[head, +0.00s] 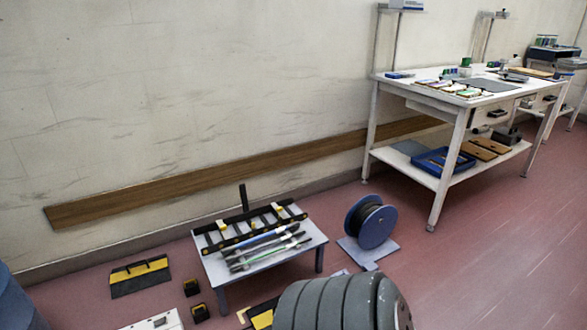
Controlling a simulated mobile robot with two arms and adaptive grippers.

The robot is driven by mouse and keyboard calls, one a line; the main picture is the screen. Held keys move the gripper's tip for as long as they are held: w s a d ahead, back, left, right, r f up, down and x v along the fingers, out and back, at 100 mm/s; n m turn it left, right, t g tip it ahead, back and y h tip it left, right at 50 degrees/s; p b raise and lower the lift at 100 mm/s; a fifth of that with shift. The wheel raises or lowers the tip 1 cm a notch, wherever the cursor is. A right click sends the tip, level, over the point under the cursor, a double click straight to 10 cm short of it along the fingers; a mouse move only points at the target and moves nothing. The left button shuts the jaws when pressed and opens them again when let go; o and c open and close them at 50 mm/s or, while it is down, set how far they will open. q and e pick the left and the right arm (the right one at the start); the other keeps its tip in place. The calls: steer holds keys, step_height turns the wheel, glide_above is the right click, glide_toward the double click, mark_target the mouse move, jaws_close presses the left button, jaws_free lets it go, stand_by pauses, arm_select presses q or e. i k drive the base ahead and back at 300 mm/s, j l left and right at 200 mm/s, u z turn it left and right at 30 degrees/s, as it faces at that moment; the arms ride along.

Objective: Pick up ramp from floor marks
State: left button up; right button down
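A black and yellow wedge-like piece (139,276), which looks like a ramp, lies on the red floor at the lower left, near the wall. A second black and yellow piece (262,317) shows at the bottom edge, partly hidden behind a large grey ribbed shape (340,304). I cannot tell whether that piece is a ramp or a floor mark. Neither of my grippers is in view.
A low table (215,268) holds black racks and rods. A blue cable reel (372,226) stands right of it. A white workbench (425,92) stands by the wall. A white box (155,322) and blue rounded object (12,300) are at lower left. Floor at right is clear.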

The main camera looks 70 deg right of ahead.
mark_target(262, 316)
steer(key=z, duration=2.25)
